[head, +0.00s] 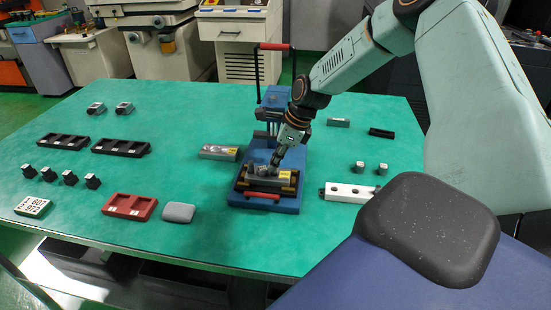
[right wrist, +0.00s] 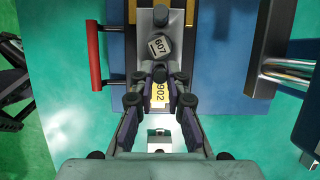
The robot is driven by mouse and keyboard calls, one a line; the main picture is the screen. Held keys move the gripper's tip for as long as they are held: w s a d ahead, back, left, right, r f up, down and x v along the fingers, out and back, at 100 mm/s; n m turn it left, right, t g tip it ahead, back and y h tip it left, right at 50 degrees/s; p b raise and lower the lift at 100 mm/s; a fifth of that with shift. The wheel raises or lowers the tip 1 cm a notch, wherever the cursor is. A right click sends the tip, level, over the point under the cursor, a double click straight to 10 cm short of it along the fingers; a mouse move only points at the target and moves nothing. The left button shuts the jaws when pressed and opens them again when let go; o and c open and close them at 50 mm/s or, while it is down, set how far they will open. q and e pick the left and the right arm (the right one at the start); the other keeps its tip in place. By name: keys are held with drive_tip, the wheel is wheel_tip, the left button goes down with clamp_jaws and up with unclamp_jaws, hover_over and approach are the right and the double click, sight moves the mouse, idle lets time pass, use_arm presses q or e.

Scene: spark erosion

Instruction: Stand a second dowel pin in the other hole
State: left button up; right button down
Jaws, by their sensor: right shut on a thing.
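In the head view my right gripper (head: 275,163) reaches down over the blue press-like fixture (head: 238,197). In the right wrist view its two fingers (right wrist: 160,76) are closed on a small dark round-ended piece, taken as the dowel pin (right wrist: 159,74). A grey block (right wrist: 145,17) lies beneath in the fixture, with a dark round spot (right wrist: 160,15) at its far end; I cannot tell whether that is a pin or a hole. A light piece marked 607 (right wrist: 160,45) sits between them. The spot under the held pin is hidden. My left gripper is not in view.
A red lever (head: 293,68) rises behind the fixture, and a red handle (head: 262,195) is at its front. A white strip with dark holes (head: 350,191) lies to the right. A grey block (head: 219,152), a red tray (head: 129,206) and black trays (head: 121,147) are left.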

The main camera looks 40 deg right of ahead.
drive_tip(key=shift+s, duration=0.1)
drive_tip(key=shift+f, duration=0.15)
drive_tip(key=c, duration=1.3)
unclamp_jaws()
drive_tip(key=shift+o, duration=0.2)
drive_tip(key=v, duration=1.2)
